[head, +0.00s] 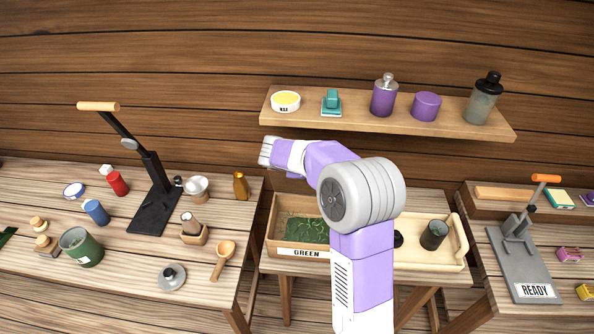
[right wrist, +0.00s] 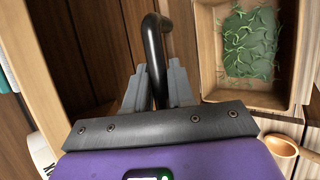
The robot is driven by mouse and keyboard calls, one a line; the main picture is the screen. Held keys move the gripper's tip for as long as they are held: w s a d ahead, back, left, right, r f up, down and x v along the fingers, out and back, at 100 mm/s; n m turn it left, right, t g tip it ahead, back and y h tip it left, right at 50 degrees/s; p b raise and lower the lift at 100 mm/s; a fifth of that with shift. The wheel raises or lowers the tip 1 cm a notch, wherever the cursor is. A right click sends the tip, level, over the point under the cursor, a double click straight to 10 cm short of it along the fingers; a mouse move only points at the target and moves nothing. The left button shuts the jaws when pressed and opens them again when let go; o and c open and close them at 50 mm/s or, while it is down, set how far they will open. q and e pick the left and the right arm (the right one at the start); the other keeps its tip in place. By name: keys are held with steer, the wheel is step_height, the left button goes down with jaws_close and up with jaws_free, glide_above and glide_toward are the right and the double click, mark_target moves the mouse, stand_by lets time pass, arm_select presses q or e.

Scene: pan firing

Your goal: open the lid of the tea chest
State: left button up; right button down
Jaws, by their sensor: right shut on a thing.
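The tea chest (head: 305,253) is a wooden box with a GREEN label, on the middle table. Green leaves show inside, so its top is at least partly uncovered. The chest also shows at the right of the right wrist view (right wrist: 296,60), leaves in plain sight. My right gripper (right wrist: 158,92) is shut on a bent black handle (right wrist: 155,38) beside the chest. I cannot tell the lid itself from the brown boards behind the handle. In the head view my right arm covers the chest's right side. My left gripper is not in view.
A pale tray (head: 455,262) with a dark cup (head: 433,235) stands right of the chest. A shelf (head: 390,122) with jars hangs above. A wooden scoop (head: 222,258) lies on the left table, and a grey READY press (head: 520,262) stands at right.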

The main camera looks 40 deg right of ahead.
steer(key=shift+w+d+r, duration=0.1)
steer(key=shift+d, duration=0.05)
steer(key=c, duration=1.1)
jaws_free()
steer(key=shift+o, duration=0.2)
steer(key=v, duration=0.7)
steer(key=shift+r, duration=0.2)
